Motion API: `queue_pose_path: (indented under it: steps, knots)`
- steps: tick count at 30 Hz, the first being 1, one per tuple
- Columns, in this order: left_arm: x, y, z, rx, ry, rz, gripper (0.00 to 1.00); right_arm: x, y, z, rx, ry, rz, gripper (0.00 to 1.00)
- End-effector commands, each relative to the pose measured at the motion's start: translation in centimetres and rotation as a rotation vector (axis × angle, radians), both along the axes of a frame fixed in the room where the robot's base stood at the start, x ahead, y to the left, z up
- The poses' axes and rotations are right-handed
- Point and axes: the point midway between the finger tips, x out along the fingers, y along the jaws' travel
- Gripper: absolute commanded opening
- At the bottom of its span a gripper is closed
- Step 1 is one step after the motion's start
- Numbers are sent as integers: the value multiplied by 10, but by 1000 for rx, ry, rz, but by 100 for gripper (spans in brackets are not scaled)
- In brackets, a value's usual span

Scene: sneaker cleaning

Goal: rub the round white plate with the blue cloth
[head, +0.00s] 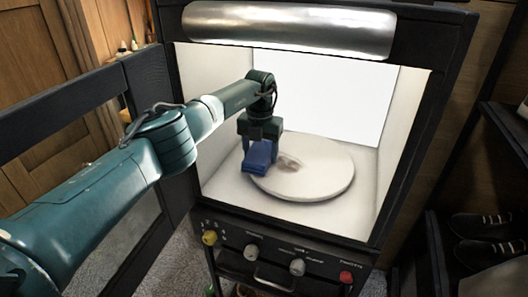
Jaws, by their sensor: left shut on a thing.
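The round white plate (325,178) lies flat on the floor of a lit white cabinet. A brownish smudge shows on its upper left part. My left arm reaches in from the left, and its gripper (259,143) points down over the plate's left edge. The left gripper is shut on the blue cloth (258,158), a folded dark blue block. The cloth is at the plate's left rim, left of the smudge; I cannot tell whether it touches the plate. My right gripper is not in view.
The cabinet has a bright back panel (330,95), side walls and a silver bar (290,29) along its top. Its front panel carries knobs (297,267). An open dark door frame (70,110) stands at left. Dark shoes (480,226) sit on a shelf at right.

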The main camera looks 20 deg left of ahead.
Motion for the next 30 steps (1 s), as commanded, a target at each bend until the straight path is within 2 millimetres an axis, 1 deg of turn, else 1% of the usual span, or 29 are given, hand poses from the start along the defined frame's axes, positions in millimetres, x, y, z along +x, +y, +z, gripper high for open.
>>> queue_pose_path:
  steps: [1, 3, 7, 21, 23, 25, 30]
  knots:
    - [-1, 2, -4, 4, 6, 2, 43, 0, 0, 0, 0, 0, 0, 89]
    - [-1, 2, -3, 4, 6, 2, 43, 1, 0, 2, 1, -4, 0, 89]
    - [-1, 2, 3, 5, 6, 2, 43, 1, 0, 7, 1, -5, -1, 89]
    - [-1, 1, 53, 2, 3, 1, 43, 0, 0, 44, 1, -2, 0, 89]
    - [-1, 1, 58, 2, 3, 0, 43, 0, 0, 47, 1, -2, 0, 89]
    - [-1, 1, 60, 2, 3, 0, 43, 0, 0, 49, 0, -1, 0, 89]
    - [-1, 1, 59, 2, 3, 1, 43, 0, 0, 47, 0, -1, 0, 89]
